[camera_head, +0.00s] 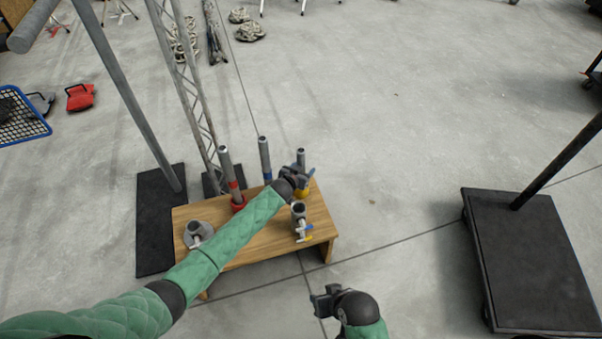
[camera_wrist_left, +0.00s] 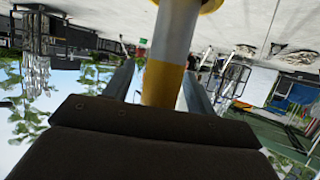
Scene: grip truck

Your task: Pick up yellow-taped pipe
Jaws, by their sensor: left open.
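The yellow-taped pipe (camera_head: 301,157) stands upright at the right back of a small wooden table (camera_head: 258,243), with yellow at its base. In the left wrist view its grey shaft with a yellow band (camera_wrist_left: 163,84) rises between the two fingers. My left gripper (camera_head: 303,176) is open at the pipe, one finger on each side in the left wrist view. The gripper hides the pipe's middle in the head view. Contact with the fingers cannot be told. My right gripper (camera_head: 322,300) hangs in front of the table, apart from it; its jaw state is unclear.
A red-taped pipe (camera_head: 232,176) and a blue-taped pipe (camera_head: 265,157) stand left of it. Clamp fittings (camera_head: 300,221) and a grey flange (camera_head: 198,233) are on the table. A lattice truss (camera_head: 188,92) stands behind. A black cart (camera_head: 528,263) is right; floor between is clear.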

